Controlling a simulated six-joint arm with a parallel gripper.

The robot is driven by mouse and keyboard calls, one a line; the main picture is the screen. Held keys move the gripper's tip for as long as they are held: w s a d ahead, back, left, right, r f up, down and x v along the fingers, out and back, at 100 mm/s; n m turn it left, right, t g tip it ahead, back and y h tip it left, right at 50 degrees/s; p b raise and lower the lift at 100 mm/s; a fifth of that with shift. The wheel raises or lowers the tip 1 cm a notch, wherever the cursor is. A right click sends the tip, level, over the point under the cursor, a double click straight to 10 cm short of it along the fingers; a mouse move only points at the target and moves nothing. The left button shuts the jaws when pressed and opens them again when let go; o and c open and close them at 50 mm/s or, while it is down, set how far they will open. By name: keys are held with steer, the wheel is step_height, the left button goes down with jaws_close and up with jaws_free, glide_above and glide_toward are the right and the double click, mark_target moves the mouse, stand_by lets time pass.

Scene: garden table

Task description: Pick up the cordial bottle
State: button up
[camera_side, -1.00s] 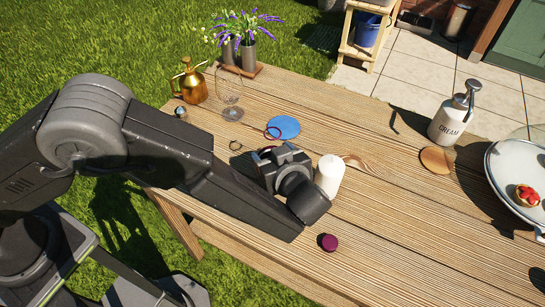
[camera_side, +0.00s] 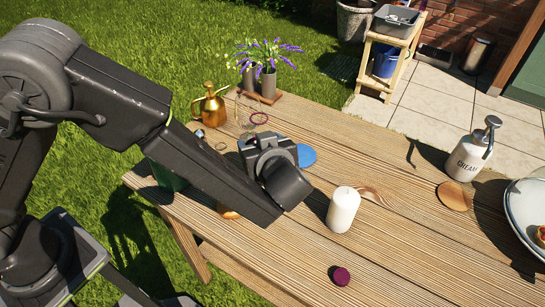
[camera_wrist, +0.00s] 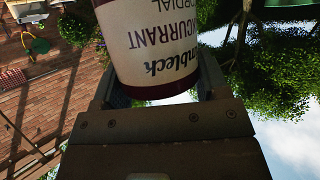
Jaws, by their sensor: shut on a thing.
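The cordial bottle (camera_wrist: 150,45) fills the upper middle of the wrist view. It has a cream label with dark lettering, upside down in the picture, and a dark maroon band. My gripper (camera_wrist: 158,82) is shut on it, one finger at each side. The bottle's upper part in that picture is cut off by the frame edge. The fingers and the bottle are hidden there behind my arm.
A white candle (camera_side: 343,209) stands close right of my wrist, with a maroon round thing (camera_side: 341,276) nearer the front. A brass sprayer (camera_side: 209,107), a blue disc (camera_side: 305,155) and a cream pump bottle (camera_side: 473,150) lie further back. The front right tabletop is largely clear.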

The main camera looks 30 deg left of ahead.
steer(key=shift+w+a+r, duration=0.1)
steer(key=shift+a+r, duration=0.35)
steer(key=shift+a, duration=0.25)
steer(key=shift+w+a+r, duration=0.1)
steer(key=shift+a+r, duration=0.35)
steer(key=shift+a, duration=0.3)
steer(key=shift+a+r, duration=0.45)
steer(key=shift+a, duration=0.25)
steer(key=shift+a, duration=0.1)
